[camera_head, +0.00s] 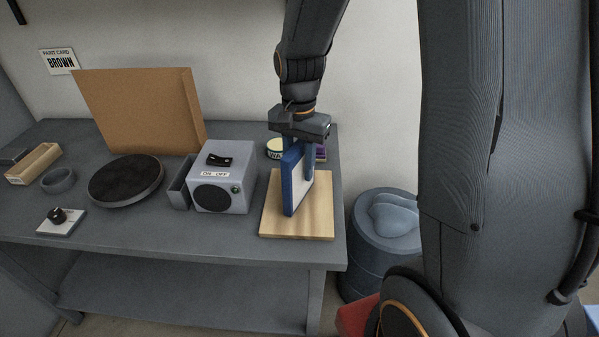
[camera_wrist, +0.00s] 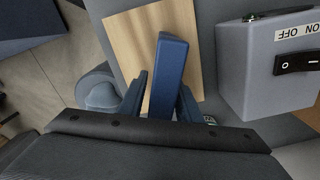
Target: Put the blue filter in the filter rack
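The blue filter (camera_head: 297,178), a blue-framed panel with a pale face, stands upright over a light wooden board (camera_head: 285,228) at the right end of the workbench. Its lower edge appears to rest on the board. My gripper (camera_head: 300,152) is above it, pointing down, with one finger on each side of its upper part. In the wrist view the filter's blue edge (camera_wrist: 169,70) lies between my fingers (camera_wrist: 163,90), with a narrow gap showing on the left, so the gripper looks open. I cannot tell which thing is the filter rack.
A grey box with a switch (camera_head: 225,178) stands left of the board, with a narrow dark bin (camera_head: 180,186) beside it. A round dark plate (camera_head: 126,180) and brown panel (camera_head: 140,108) are further left. A small tin (camera_head: 275,148) is behind. A grey barrel (camera_head: 382,245) stands right.

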